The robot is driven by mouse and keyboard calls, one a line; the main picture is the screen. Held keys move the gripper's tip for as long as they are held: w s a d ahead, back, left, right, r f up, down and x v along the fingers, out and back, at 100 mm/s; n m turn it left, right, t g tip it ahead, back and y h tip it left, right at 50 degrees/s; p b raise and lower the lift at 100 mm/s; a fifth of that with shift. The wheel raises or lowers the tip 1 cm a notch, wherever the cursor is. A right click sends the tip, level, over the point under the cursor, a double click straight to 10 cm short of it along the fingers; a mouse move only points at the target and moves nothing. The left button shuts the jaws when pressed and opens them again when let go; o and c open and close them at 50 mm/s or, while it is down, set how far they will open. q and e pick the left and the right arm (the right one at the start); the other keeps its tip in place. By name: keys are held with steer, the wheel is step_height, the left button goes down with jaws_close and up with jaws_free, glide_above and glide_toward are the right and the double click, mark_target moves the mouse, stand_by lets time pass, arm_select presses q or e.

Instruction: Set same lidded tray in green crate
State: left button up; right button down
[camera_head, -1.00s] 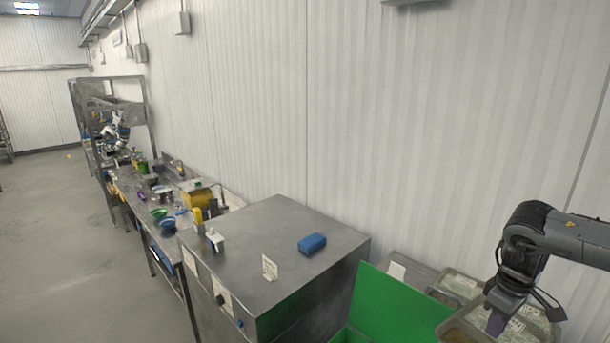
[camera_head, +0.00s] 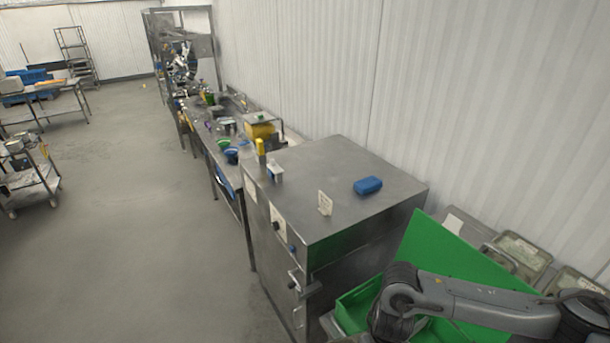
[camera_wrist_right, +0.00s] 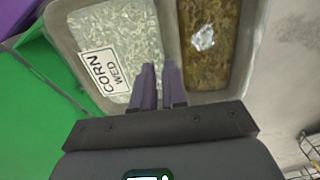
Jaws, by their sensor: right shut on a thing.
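In the right wrist view, a lidded tray (camera_wrist_right: 71,42) has a pale grey rim and two compartments, one pale and grainy, one brown. A white label (camera_wrist_right: 106,70) on it reads "CORN WED". My right gripper (camera_wrist_right: 160,72) has purple fingers shut on the tray near its divider. The green crate (camera_wrist_right: 35,85) lies beside the tray, at the left of that view. In the head view the green crate (camera_head: 352,302) is at the bottom right; my right arm passes over it. My right gripper and the held tray cannot be made out there. My left gripper is not in view.
A steel cabinet (camera_head: 335,220) with a blue block (camera_head: 368,186) on top stands left of the crate. A green panel (camera_head: 450,258) rises at the crate's far side. More lidded trays (camera_head: 524,250) lie to the right along the wall. Open floor (camera_head: 150,240) is at the left.

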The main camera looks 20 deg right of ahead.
steer(key=shift+n, duration=0.8)
steer(key=w+a, duration=0.1)
steer(key=a, duration=0.1)
steer(key=w+a+r, duration=0.1)
steer(key=a, duration=0.2)
steer(key=w+a+r, duration=0.1)
steer(key=a, duration=0.2)
steer(key=shift+w+a+r, duration=0.1)
steer(key=shift+w+r, duration=0.15)
steer(key=shift+w, duration=0.1)
step_height(320, 180, down, 2)
steer(key=shift+f+b, duration=0.25)
steer(key=shift+b, duration=0.75)
steer(key=shift+f, duration=0.3)
steer(key=shift+f+b, duration=0.4)
steer(key=shift+b, duration=0.3)
